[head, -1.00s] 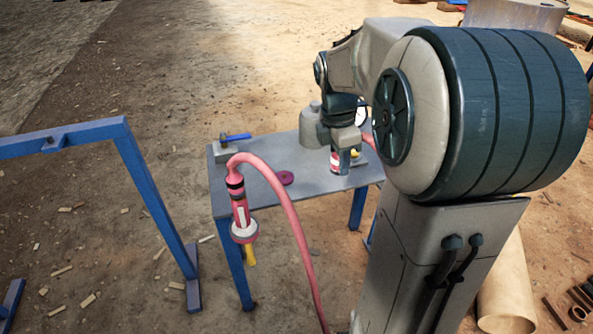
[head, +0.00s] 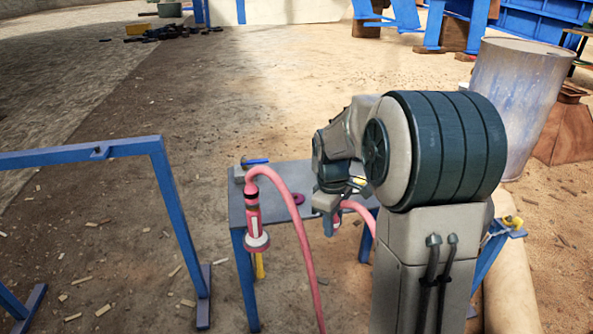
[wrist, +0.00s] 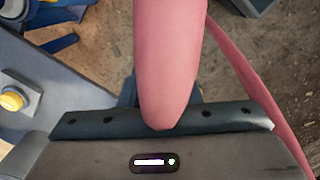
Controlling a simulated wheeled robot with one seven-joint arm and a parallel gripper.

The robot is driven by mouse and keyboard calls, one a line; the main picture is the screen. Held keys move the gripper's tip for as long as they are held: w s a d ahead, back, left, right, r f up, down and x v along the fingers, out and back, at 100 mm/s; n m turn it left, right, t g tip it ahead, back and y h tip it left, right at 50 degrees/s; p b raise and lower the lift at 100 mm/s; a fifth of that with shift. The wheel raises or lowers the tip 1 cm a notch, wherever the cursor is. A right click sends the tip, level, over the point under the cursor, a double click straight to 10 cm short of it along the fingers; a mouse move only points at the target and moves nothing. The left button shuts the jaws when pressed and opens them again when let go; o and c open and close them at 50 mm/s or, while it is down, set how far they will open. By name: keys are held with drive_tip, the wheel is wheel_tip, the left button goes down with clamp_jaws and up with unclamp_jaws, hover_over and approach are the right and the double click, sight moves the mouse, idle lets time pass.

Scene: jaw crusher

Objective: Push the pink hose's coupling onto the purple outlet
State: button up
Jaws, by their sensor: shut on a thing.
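My gripper (head: 327,206) is shut on the pink hose (wrist: 170,60), which runs up from between the jaws in the wrist view. In the head view this hose (head: 360,209) curves away to the right of my gripper, near the table's front right. The coupling at its end is mostly hidden by my gripper. A purple disc (head: 298,198) lies or is set on the grey table (head: 265,207), left of my gripper. I cannot tell whether it is the outlet.
A second pink hose (head: 299,232) arches over the table's left side. Its red fitting with a pale flange (head: 257,242) hangs at the front left corner. A blue frame (head: 172,190) stands left. Ground between is open.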

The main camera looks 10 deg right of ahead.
drive_tip(key=w+a+f+m, duration=0.2)
drive_tip(key=a+f+m, duration=0.3)
drive_tip(key=f+m, duration=0.2)
drive_tip(key=shift+w+a+f+m+g+y, duration=0.3)
drive_tip(key=shift+w+m+g+y, duration=0.1)
drive_tip(key=shift+m, duration=0.5)
drive_tip(key=shift+s, duration=0.1)
